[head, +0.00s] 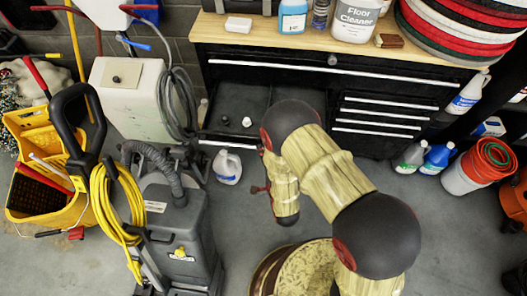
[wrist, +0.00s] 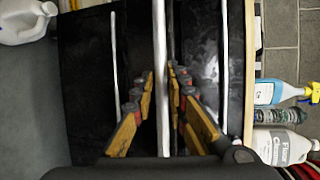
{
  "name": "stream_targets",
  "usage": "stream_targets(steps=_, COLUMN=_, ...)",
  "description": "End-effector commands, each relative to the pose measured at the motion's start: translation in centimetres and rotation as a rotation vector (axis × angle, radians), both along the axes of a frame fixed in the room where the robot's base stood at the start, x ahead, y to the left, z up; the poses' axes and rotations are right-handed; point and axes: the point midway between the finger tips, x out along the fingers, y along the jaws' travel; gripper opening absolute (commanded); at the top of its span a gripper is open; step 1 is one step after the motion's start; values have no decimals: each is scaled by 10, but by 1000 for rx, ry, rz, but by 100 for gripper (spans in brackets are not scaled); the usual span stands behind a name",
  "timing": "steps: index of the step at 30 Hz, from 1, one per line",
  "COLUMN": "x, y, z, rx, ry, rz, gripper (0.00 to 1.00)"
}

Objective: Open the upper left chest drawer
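The black chest has a wide top drawer with a long pale handle (head: 335,70). Below it at the left, a drawer (head: 238,100) is pulled out, its dark inside showing with two small knob-like objects in it. The drawer's front edge (head: 225,143) is partly hidden behind my arm. In the wrist view, my gripper (wrist: 160,75) has its fingertips close on both sides of the pale drawer handle (wrist: 160,30) and appears closed on it. My fingers are not clearly seen in the head view.
A white jug (head: 227,167) stands on the floor just below the open drawer. A grey floor machine (head: 180,235) with a yellow cord and a yellow mop bucket (head: 40,185) stand left. Bottles and pads crowd the wooden top (head: 260,30). Small drawers (head: 385,115) at the right are closed.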

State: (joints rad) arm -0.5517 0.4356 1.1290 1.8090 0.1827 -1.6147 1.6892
Motion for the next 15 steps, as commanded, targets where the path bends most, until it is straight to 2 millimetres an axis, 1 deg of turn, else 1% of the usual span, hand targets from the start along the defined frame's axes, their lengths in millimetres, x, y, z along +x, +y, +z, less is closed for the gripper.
stream_targets(steps=1, x=0, y=0, z=-1, rx=-1, ry=2, rz=0, gripper=18)
stream_targets(steps=8, x=0, y=0, z=0, rx=0, ry=-1, rz=0, gripper=31)
stream_targets(steps=15, x=1, y=0, z=1, rx=1, ry=-2, rz=0, gripper=31)
